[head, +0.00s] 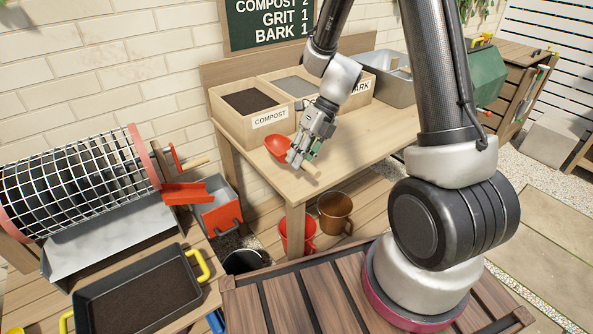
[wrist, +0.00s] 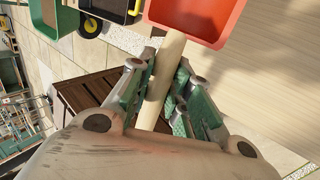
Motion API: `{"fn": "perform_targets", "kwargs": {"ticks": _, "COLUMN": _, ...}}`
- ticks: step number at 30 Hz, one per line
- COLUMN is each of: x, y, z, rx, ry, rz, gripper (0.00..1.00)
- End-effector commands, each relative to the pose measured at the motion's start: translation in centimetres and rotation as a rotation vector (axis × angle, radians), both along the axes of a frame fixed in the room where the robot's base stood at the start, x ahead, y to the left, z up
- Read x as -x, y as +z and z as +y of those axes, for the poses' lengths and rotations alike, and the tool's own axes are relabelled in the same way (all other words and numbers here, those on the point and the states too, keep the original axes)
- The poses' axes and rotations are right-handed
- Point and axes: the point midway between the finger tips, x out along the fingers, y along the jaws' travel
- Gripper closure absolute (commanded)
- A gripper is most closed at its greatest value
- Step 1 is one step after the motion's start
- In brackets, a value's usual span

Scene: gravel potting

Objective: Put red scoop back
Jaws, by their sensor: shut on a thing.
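The red scoop (head: 279,148) is at the left front part of the potting bench, in front of the compost bin. My gripper (head: 297,158) is shut on its pale wooden handle. In the wrist view the red scoop head (wrist: 200,18) shows at the top, and the handle (wrist: 160,82) runs down between the fingers of my gripper (wrist: 157,95). The scoop looks close to the bench top (head: 375,140); whether it touches the bench I cannot tell.
A wooden bin box (head: 250,136) with compost, grit and bark sections stands at the bench's back. A grey metal tub (head: 398,88) is to its right. Red and brown buckets (head: 336,212) stand under the bench. A mesh drum sieve (head: 85,185) and black tray (head: 140,298) are at left.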

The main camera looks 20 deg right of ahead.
Motion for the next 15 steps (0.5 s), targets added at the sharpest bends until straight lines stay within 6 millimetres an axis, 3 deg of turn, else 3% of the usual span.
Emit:
{"fn": "perform_targets", "kwargs": {"ticks": 10, "x": 0.0, "y": -4.3, "z": 0.0, "rx": -0.001, "ry": 0.002, "rz": 0.001, "gripper": 1.0}}
{"fn": "perform_targets", "kwargs": {"ticks": 15, "x": 0.0, "y": -4.7, "z": 0.0, "rx": -0.001, "ry": 0.004, "rz": -0.003, "gripper": 1.0}}
